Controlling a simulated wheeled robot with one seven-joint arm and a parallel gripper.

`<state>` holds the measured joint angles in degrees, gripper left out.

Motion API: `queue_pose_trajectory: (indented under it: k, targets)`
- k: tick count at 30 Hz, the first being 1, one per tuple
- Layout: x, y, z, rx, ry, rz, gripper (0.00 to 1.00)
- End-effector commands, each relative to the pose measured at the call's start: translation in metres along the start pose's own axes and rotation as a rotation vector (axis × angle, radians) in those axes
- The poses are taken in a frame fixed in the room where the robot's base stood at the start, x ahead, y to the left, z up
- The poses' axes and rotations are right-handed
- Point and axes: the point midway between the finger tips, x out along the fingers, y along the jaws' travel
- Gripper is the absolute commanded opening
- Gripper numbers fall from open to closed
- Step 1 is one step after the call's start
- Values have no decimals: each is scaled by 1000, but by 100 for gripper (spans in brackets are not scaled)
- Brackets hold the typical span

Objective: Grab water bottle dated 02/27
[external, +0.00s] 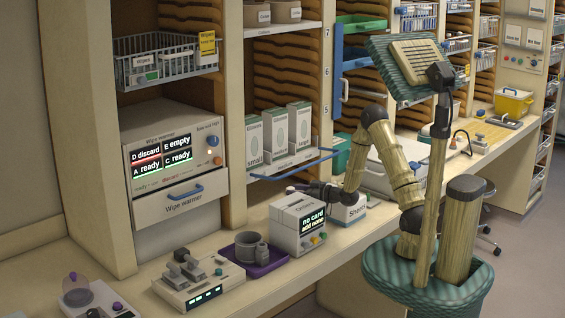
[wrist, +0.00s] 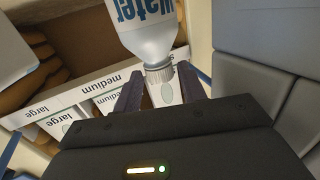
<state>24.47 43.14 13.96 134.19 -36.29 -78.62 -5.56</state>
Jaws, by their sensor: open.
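In the wrist view a clear bottle (wrist: 146,28) with a white label reading "water" in blue points its neck and ridged grey cap toward me. The cap lies between the two dark fingers of my gripper (wrist: 161,90), with gaps showing beside it. The fingers are apart and not closed on it. No date can be read on the part of the bottle in view. In the external view my gripper (external: 306,189) is low over the counter, behind the grey box with the "no card" screen. I cannot make out the bottle there.
Boxes marked small to large (external: 287,135) stand on a shelf above my gripper. The "no card" device (external: 298,222) and a white box (external: 346,212) are close to it on the counter. A purple tray (external: 268,264) with a grey mug lies left of them.

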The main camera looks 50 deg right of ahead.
Motion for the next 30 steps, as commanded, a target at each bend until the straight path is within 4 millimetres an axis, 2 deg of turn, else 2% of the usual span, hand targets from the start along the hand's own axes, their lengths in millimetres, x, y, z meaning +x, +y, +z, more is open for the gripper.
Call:
queue_pose_trajectory:
  k: [11, 18, 30]
  targets:
    - [0, 0, 0, 0, 0, 1, 41]
    - [-1, 0, 0, 0, 0, 1, 0]
    - [-1, 0, -5, -1, 3, 1, 0]
